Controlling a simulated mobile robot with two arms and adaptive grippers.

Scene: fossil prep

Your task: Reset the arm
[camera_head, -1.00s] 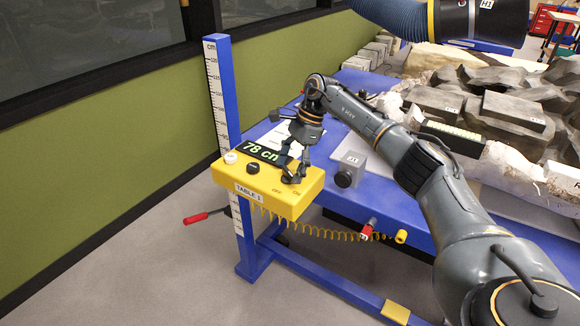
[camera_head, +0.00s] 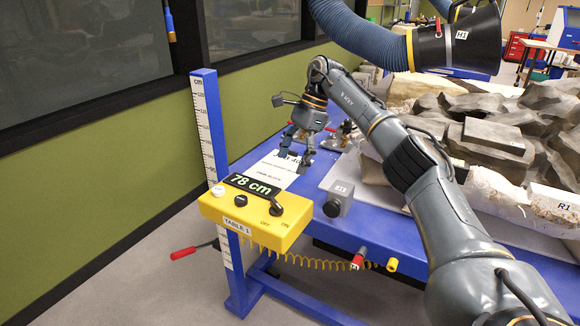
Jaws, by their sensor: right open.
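My right gripper (camera_head: 296,156) is open and empty, pointing down above the white paper sheet (camera_head: 284,170) on the blue table (camera_head: 335,229). It stands behind the yellow control box (camera_head: 255,217), apart from it. The box shows "78 cm" on its display (camera_head: 254,186) and carries a white button, a black button and a black OFF/ON knob (camera_head: 276,207). My right arm reaches in from the lower right. My left gripper is out of view.
A blue height post (camera_head: 208,140) with a cm scale stands left of the box. Fossil rocks (camera_head: 490,125) fill the table's right side. A blue hose with a black hood (camera_head: 452,42) hangs above.

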